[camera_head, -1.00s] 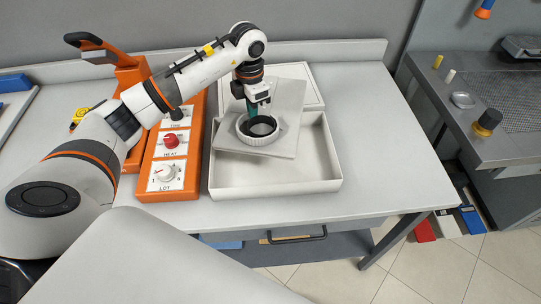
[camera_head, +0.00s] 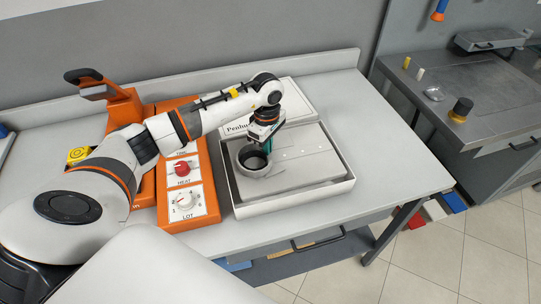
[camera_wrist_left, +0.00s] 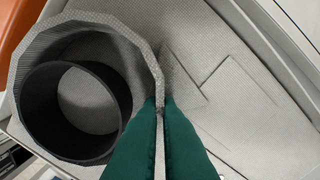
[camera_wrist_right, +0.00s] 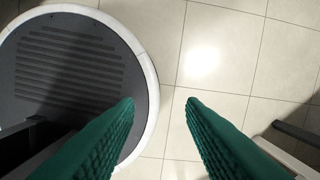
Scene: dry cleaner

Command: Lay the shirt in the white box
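The folded grey shirt (camera_head: 305,160) lies nearly flat inside the open white box (camera_head: 295,204) on the table. Its stiff round collar (camera_head: 253,160) stands up at the left side, with a dark band inside the ring. My left gripper (camera_head: 268,147) is over the collar's right side. In the left wrist view, its green fingers (camera_wrist_left: 160,101) are closed together on the collar's rim (camera_wrist_left: 140,50), and the folded shirt body (camera_wrist_left: 215,95) spreads to the right. My right gripper (camera_wrist_right: 160,103) is open and empty above the floor; the head view does not show it.
A white lid with lettering (camera_head: 236,127) lies behind the box. An orange panel with knobs (camera_head: 200,165) stands close on its left. The table (camera_head: 405,170) is clear to the right. A metal bench (camera_head: 490,115) stands further right.

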